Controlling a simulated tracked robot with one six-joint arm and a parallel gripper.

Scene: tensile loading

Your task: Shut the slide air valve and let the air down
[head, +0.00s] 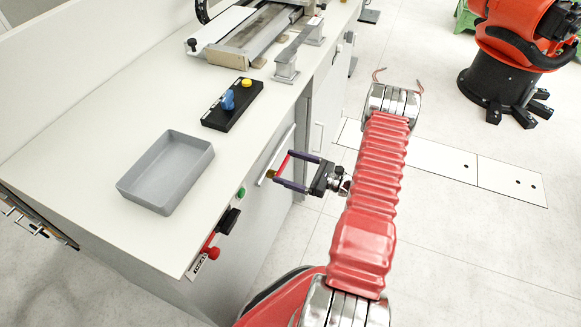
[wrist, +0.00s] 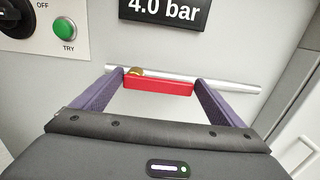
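The slide air valve is a red sleeve (wrist: 158,87) on a slim silver pipe (wrist: 232,86) along the cabinet front, with a brass fitting (wrist: 136,72) near its left end. The red sleeve (head: 281,166) also shows in the head view. My gripper (wrist: 159,83) has its two purple fingers wide apart, one at each end of the sleeve, with little gap left. Whether either finger touches it is hard to tell. My gripper (head: 286,169) also shows in the head view, reaching from the right. A black display (wrist: 165,8) above the pipe reads 4.0 bar.
A green TRY button (wrist: 65,30) and a black OFF knob (wrist: 15,18) are left of the display. On the bench stand a grey tray (head: 166,172), a black box with blue knob (head: 228,100) and a metal rig (head: 245,38).

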